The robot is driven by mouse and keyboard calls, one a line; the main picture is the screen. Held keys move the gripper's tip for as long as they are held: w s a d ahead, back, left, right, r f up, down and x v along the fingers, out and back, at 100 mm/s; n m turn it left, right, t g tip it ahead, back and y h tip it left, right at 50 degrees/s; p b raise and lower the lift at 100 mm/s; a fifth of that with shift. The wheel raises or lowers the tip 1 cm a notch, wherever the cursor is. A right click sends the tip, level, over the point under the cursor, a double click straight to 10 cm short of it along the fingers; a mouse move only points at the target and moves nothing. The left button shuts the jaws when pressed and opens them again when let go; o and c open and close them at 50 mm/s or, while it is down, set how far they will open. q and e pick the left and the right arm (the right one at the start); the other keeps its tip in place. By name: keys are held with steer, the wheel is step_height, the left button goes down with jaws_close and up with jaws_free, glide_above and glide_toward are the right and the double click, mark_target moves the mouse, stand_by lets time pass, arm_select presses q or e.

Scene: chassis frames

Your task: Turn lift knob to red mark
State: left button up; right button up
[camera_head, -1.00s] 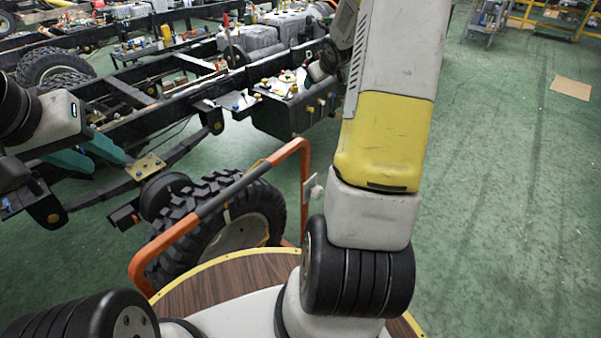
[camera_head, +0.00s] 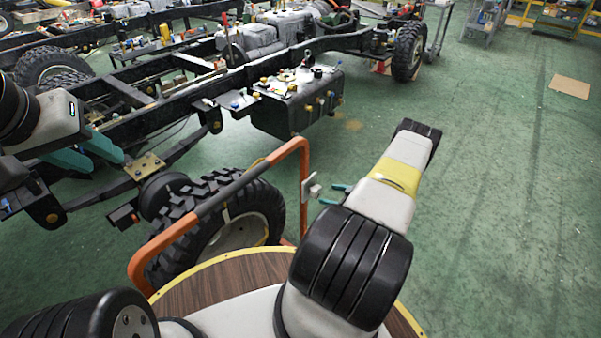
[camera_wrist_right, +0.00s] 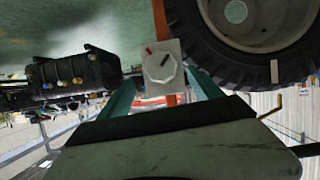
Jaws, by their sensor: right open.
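The lift knob (camera_wrist_right: 160,66) is a pale, many-sided dial on a light grey plate (camera_wrist_right: 175,47) fixed to the orange rail. A short red mark and a short dark mark show near it; which one is on the knob is hard to tell. In the head view the small pale knob unit (camera_head: 314,190) sits beside the rail's right post. My right gripper (camera_head: 332,194) is open with its teal fingers just right of the unit. In the right wrist view the open fingers (camera_wrist_right: 163,88) point toward the knob, with nothing between them. My left gripper (camera_head: 108,164) is open and empty at far left.
The orange rail (camera_head: 230,190) with a dark grip stands in front of a big tyre (camera_head: 205,205). A truck chassis frame (camera_head: 160,110) with a black tank (camera_head: 300,105) lies beyond.

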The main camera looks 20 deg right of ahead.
mark_target(319, 193)
steer(key=shift+w+a+f, duration=0.15)
steer(key=shift+a+f, duration=0.1)
steer(key=x, duration=0.7)
steer(key=shift+w+r, duration=0.1)
steer(key=c, duration=1.4)
steer(key=shift+n, duration=0.3)
